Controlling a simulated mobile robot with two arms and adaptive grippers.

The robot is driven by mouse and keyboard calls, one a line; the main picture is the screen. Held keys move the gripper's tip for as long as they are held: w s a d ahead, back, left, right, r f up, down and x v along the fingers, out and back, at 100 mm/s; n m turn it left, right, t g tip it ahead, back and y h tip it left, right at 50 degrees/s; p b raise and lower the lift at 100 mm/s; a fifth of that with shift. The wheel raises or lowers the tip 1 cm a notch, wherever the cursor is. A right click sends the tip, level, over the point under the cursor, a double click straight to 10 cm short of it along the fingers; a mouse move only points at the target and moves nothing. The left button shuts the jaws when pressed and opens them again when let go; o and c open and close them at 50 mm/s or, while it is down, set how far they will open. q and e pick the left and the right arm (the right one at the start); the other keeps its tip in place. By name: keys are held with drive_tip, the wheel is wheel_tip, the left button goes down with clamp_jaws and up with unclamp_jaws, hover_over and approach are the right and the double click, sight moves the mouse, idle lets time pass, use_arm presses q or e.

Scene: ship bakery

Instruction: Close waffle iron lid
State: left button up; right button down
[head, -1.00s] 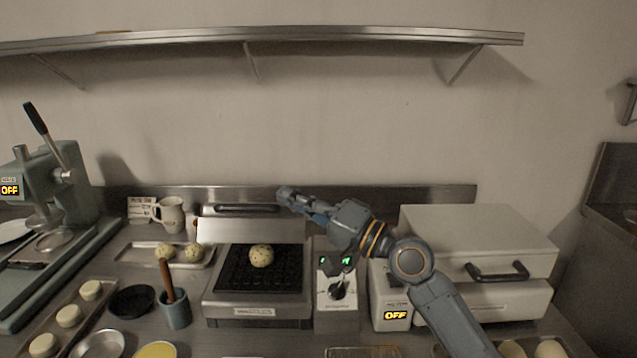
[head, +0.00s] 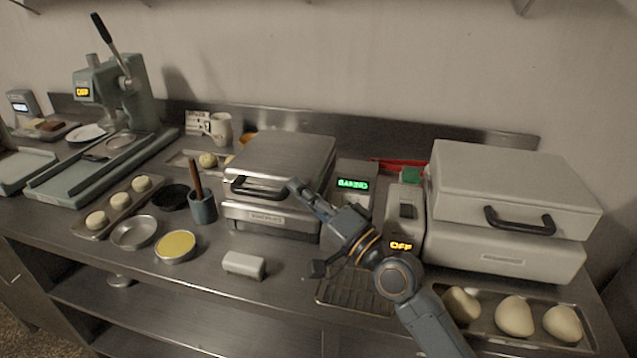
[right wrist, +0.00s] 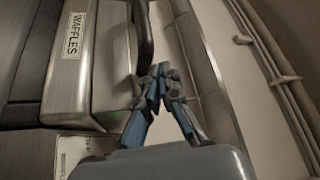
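The waffle iron (head: 270,213) stands in the middle of the counter. Its metal lid (head: 285,158) lies down flat over the base, so the plates and what is between them are hidden. The black lid handle (head: 258,190) is at the front and also shows in the right wrist view (right wrist: 143,35). My right gripper (head: 294,187) is just right of the handle; in the right wrist view its fingertips (right wrist: 163,73) are together, with nothing seen between them, close beside the handle. Whether they touch it is unclear. My left gripper is not in view.
A green display (head: 352,184) beside the iron reads BAKING. A closed appliance (head: 515,195) with an OFF display stands right. A wire rack (head: 345,290) lies in front, under my right arm.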

drive_tip(key=shift+s+a+f, duration=0.1)
drive_tip(key=shift+a+f, duration=0.1)
drive_tip(key=shift+f, duration=0.5)
drive_tip(key=shift+f+g, duration=0.1)
drive_tip(key=shift+g, duration=0.2)
drive_tip(key=r+v, duration=0.1)
drive_tip(key=v, duration=1.1)
drive_tip(key=shift+d, duration=0.15)
